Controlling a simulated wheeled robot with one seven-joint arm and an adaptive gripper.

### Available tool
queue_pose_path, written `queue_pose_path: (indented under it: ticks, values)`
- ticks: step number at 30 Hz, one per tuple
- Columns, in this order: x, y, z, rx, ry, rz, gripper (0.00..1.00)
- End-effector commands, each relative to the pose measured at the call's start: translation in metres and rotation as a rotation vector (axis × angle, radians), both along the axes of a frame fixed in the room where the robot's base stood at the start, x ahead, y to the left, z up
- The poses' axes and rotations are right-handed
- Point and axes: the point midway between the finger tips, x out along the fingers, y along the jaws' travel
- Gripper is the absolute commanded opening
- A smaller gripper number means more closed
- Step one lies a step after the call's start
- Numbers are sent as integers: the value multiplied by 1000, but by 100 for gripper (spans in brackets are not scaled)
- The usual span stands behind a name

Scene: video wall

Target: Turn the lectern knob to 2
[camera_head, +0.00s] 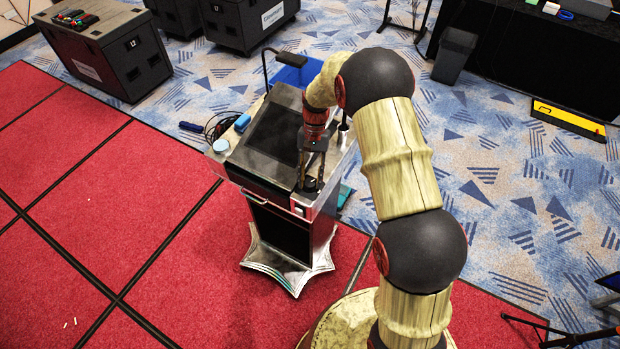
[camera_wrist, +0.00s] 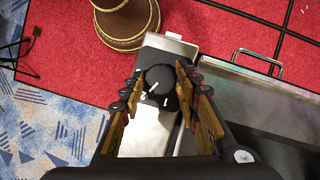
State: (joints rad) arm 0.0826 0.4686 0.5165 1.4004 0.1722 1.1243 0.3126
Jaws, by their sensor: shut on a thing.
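The lectern (camera_head: 272,191) stands on the red floor, with a dark sloping screen and a metal side panel. The black round knob (camera_wrist: 160,80) sits on the bright metal panel (camera_wrist: 146,134) in the wrist view. A white line marks the knob, pointing toward its lower left. A white 2 shows on the panel just below-left of the knob, and another white mark lies below it. My gripper (camera_wrist: 160,82) has its fingers on both sides of the knob, shut on it. In the head view my gripper (camera_head: 311,172) comes down on the lectern's right front corner, largely covering the knob.
A metal handle (camera_wrist: 258,61) stands beside the panel. A gooseneck microphone (camera_head: 266,68), blue items (camera_head: 242,123) and cables are on the lectern's far and left sides. Black cases (camera_head: 128,68), a grey bin (camera_head: 455,54) and a yellow tray (camera_head: 568,117) stand farther off.

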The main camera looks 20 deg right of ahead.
Motion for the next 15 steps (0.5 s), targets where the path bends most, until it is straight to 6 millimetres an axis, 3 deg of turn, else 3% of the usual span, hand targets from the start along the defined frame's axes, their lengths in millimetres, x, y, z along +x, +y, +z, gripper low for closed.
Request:
queue_pose_path:
  ticks: [15]
  values:
    - [1,0,1,1,-3,-69,7]
